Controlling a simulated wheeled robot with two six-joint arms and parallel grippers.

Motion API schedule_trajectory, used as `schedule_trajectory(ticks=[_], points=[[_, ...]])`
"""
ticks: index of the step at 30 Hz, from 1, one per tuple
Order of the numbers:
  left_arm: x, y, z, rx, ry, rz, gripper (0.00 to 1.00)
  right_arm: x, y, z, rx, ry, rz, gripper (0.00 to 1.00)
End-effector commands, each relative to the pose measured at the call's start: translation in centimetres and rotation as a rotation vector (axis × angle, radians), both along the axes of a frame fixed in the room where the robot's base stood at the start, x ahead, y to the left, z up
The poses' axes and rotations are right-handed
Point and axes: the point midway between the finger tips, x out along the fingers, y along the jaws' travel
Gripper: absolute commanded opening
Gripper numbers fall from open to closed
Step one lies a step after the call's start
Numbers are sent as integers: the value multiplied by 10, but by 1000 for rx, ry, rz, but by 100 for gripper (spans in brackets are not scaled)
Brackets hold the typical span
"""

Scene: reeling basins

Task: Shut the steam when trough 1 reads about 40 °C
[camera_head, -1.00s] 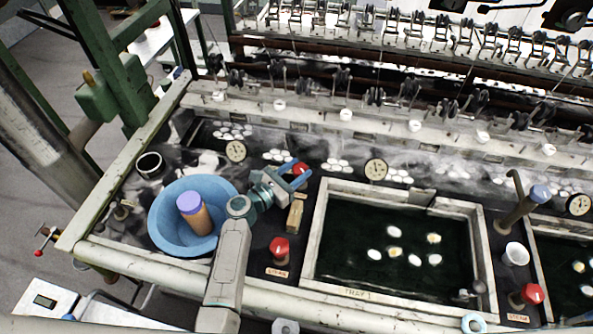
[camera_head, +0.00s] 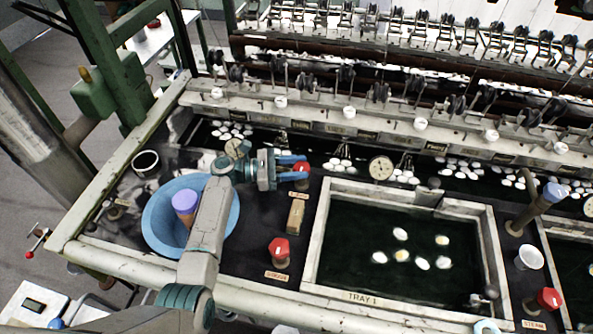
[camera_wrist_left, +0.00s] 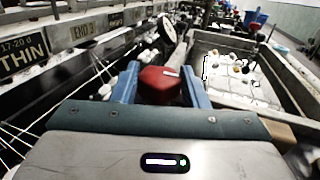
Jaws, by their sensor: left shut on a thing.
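In the left wrist view the red knob (camera_wrist_left: 160,84) sits between the two blue fingers. A round dial (camera_head: 381,168) stands right of this knob, and another dial (camera_head: 234,149) stands to its left; their readings are too small to make out. The long back trough (camera_head: 335,150) holds dark water with white cocoons. A second red knob (camera_head: 279,249) stands at the front by a small label. My right gripper is not in view.
A blue basin (camera_head: 155,222) with a purple-topped cylinder (camera_head: 185,203) stands left, partly behind my left arm. A wooden block (camera_head: 296,215) lies near the gripper. Reeling gear lines the back.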

Motion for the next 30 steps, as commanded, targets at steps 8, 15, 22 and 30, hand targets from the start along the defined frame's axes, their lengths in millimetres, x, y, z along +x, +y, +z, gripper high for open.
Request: schedule_trajectory(ticks=[8, 15, 22, 30], points=[[1, 0, -1, 1, 1, -61, 18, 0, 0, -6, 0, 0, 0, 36], [1, 0, -1, 1, 1, -67, 18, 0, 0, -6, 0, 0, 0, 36], [1, 0, -1, 1, 1, -67, 52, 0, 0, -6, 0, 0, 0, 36], [1, 0, 0, 1, 0, -66, 62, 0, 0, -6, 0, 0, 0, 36]])
